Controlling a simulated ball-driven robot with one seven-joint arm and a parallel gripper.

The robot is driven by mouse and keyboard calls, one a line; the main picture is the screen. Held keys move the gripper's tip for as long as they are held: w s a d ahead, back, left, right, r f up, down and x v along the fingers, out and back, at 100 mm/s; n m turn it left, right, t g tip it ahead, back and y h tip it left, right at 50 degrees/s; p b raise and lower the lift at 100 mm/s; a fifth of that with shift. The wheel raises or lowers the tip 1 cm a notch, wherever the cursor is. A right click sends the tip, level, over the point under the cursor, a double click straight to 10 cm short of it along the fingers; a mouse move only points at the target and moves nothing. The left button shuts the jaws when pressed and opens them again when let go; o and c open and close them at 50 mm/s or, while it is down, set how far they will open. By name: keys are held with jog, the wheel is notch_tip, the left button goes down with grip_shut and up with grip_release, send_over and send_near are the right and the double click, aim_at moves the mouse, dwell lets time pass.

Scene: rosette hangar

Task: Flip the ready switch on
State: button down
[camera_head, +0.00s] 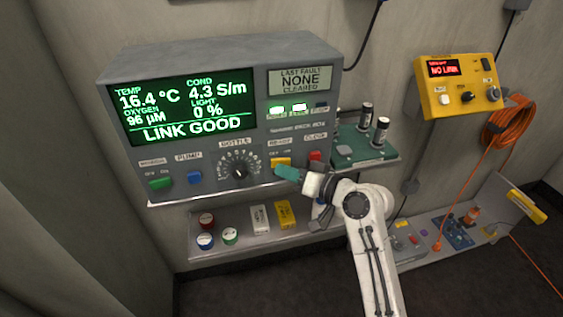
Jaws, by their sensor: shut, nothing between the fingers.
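The ready switch (281,162) is a yellow rocker on the lower right of the grey console (225,59), under a small label that seems to read READY. Small off and on marks sit just above it. My gripper (279,169) has teal fingers, shut and empty, with the tips at the lower edge of the yellow switch. They overlap it in the picture; I cannot tell whether they touch it. The fingers hide part of the switch, so its position is unclear. The console screen (184,107) reads LINK GOOD.
A green switch (160,183), a blue button (194,177), a dial (240,171) and a red button (316,156) are on the same panel. A green tray with vials (345,152) stands at the right. A lower shelf (200,256) holds caps and blocks. A yellow box (458,85) reads NO LINK.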

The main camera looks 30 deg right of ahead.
jog(key=shift+w+d+r, duration=0.1)
jog(key=shift+d+r, duration=0.05)
jog(key=shift+r, duration=0.05)
dwell(0.3)
jog(key=shift+s+a+f+p, duration=0.1)
jog(key=shift+s+a+p, duration=0.25)
jog(key=shift+s, duration=0.45)
jog(key=shift+s+a+p, duration=0.15)
jog(key=shift+s+a, duration=0.3)
jog(key=shift+s, duration=0.3)
jog(key=shift+s+a+f+p, duration=0.1)
jog(key=shift+s+a+p, duration=0.25)
jog(key=shift+s, duration=0.45)
